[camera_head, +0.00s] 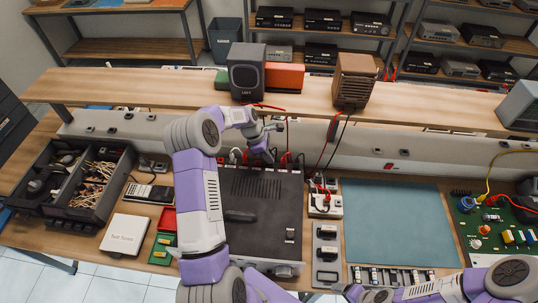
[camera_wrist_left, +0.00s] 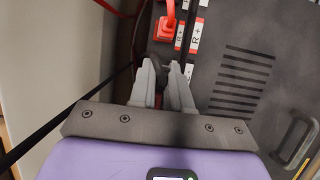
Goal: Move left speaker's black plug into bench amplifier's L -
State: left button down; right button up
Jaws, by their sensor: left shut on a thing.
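The bench amplifier (camera_head: 262,205) is the black box in the middle of the bench, with its terminals along the far edge. My left gripper (camera_head: 266,150) is over that edge. In the left wrist view its fingers (camera_wrist_left: 163,78) are shut on a dark round piece, which looks like the black plug (camera_wrist_left: 161,55), beside the R - and R + labels (camera_wrist_left: 195,36). The plug's tip is hidden, so I cannot tell whether it is seated. A red plug (camera_wrist_left: 168,24) stands just beyond. The left speaker (camera_head: 246,76) is on the shelf. My right gripper (camera_head: 360,293) is at the bottom edge, its jaws unclear.
A wooden speaker (camera_head: 354,82) stands on the raised shelf (camera_head: 180,92). Red and black cables hang behind the amplifier. A parts box (camera_head: 108,205) is at left, a blue-green mat (camera_head: 397,220) lies clear at right, and a green circuit board (camera_head: 495,235) lies beyond it.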

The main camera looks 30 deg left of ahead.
pick_arm(q)
jog(key=shift+f+b, duration=0.4)
jog(key=shift+f, duration=0.45)
dwell(2.1)
jog(key=c, duration=1)
grip_release()
jog(key=shift+r, duration=0.15)
